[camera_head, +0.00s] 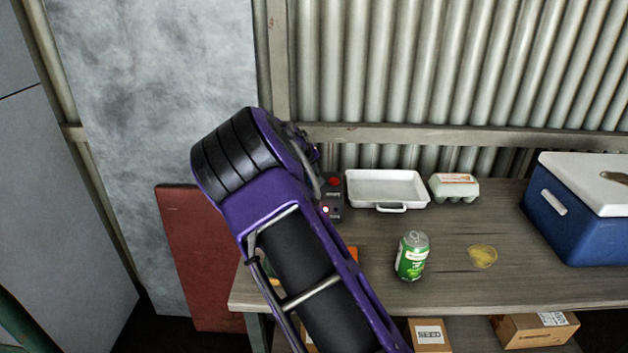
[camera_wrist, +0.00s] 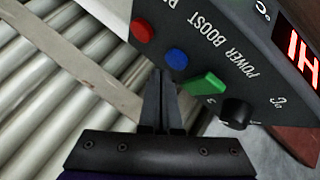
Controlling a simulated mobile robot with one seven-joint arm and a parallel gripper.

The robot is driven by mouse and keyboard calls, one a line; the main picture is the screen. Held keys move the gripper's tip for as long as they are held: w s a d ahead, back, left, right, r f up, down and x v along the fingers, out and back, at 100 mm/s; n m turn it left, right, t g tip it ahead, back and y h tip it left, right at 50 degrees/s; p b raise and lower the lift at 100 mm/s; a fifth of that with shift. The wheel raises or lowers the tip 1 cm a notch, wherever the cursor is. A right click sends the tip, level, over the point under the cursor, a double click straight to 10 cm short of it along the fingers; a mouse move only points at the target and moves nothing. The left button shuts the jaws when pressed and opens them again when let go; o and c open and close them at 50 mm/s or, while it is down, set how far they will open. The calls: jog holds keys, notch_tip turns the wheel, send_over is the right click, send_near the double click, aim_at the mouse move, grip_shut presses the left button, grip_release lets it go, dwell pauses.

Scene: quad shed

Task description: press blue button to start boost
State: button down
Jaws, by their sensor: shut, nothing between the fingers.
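The blue button (camera_wrist: 176,58) is on the dark face of a control box (camera_wrist: 222,50) lettered "POWER BOOST", in the wrist view. It sits between a red button (camera_wrist: 142,31) and a green rocker-like switch (camera_wrist: 204,84). My gripper (camera_wrist: 160,75) is shut and empty, its fingertips just below the blue button in the picture; I cannot tell whether they touch it. In the head view the control box (camera_head: 334,197) is at the back of the bench, partly hidden by my arm, which also hides the blue button and my gripper.
A white tray (camera_head: 388,174), an egg carton (camera_head: 454,187), a green can (camera_head: 411,257) and a blue cooler (camera_head: 560,225) stand on the wooden bench (camera_head: 450,285). A corrugated wall (camera_head: 440,70) rises behind. The box also has a black knob (camera_wrist: 237,111) and a lit red display (camera_wrist: 300,48).

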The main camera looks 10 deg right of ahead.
jog(key=shift+f, duration=0.1)
dwell(0.7)
jog(key=shift+f+b, duration=0.35)
jog(key=shift+f+b, duration=0.4)
jog(key=shift+f, duration=0.1)
dwell(0.6)
jog(key=shift+r, duration=0.1)
jog(key=shift+r+p, duration=0.5)
jog(key=shift+r, duration=0.3)
jog(key=shift+r+p, duration=1.35)
jog(key=shift+r, duration=1.2)
